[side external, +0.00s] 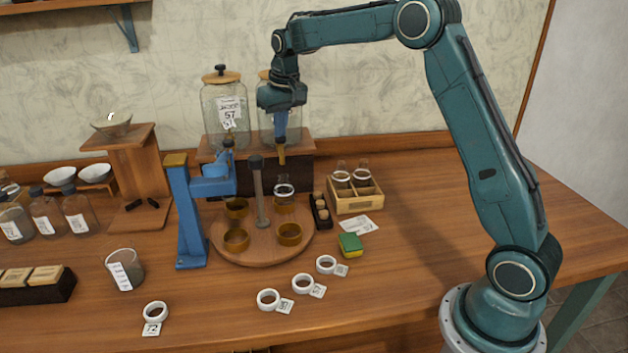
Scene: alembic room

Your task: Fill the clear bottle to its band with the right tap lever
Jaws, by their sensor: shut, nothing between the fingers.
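The clear bottle (284,188) stands upright on the round wooden turntable (262,257), at its back right. A white band runs around it; I cannot make out any liquid level inside. Two glass jars with wooden lids stand behind on a wooden stand. The left jar (225,108) carries a "57" label, and the right jar (265,124) is largely hidden by my wrist. My gripper (281,157) points down, shut and empty, in front of the right jar and above the bottle. The right tap and its lever are hidden or cannot be told apart from my gripper.
A blue stand (188,220) reaches over the turntable's left side. A grey post (261,195) rises from its middle, among amber cups. A crate (355,202) with bottles, a sponge (350,245) and white rings (302,283) lie around. The right tabletop is clear.

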